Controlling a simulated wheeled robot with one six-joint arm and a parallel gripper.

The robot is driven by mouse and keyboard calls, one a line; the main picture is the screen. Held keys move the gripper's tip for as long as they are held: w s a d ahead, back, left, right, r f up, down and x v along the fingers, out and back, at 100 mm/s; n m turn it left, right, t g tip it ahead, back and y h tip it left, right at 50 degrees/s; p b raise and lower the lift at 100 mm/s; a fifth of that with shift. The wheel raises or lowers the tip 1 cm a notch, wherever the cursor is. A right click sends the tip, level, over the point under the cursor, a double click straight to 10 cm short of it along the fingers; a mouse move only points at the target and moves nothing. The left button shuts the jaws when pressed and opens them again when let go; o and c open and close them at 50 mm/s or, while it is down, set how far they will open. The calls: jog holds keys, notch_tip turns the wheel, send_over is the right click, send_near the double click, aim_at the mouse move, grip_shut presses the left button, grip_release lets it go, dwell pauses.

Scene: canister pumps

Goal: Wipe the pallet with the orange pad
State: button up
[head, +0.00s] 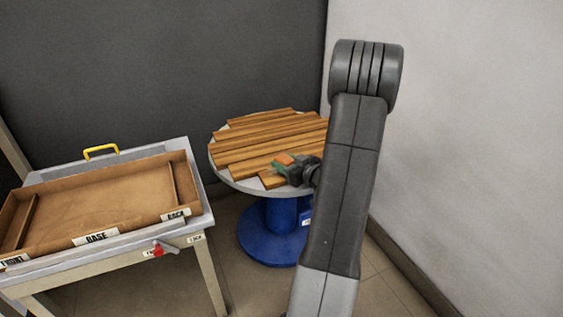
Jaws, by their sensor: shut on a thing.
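The wooden pallet (255,144) is a set of brown slats lying on a round, light grey table top. My gripper (283,166) is over the pallet's front right part. It is shut on the orange pad (285,159), which shows as a small orange patch with green beside it. The pad is at or just above the slats; I cannot tell whether it touches them. My arm hides the right side of the pallet and table.
The round table (226,176) stands on a blue pedestal (268,229). At the left, a bench (203,223) carries a brown open tray (100,196) with labels such as BASE, a yellow handle (101,151) and a red-handled part (159,250). Walls stand close behind and right.

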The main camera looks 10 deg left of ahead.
aim_at(269, 172)
jog(key=shift+s+a+f, duration=0.25)
jog(key=shift+s+a, duration=0.3)
jog(key=shift+a, duration=0.3)
jog(key=shift+s+a+r, duration=0.1)
jog(key=shift+s+a, duration=0.3)
jog(key=shift+a, duration=0.4)
jog(key=shift+s+a+r, duration=0.1)
jog(key=shift+s+a, duration=0.3)
jog(key=shift+a, duration=0.35)
jog(key=shift+r+p, duration=0.7)
jog(key=shift+r, duration=2.3)
jog(key=shift+r+b, duration=0.45)
jog(key=shift+r, duration=1.05)
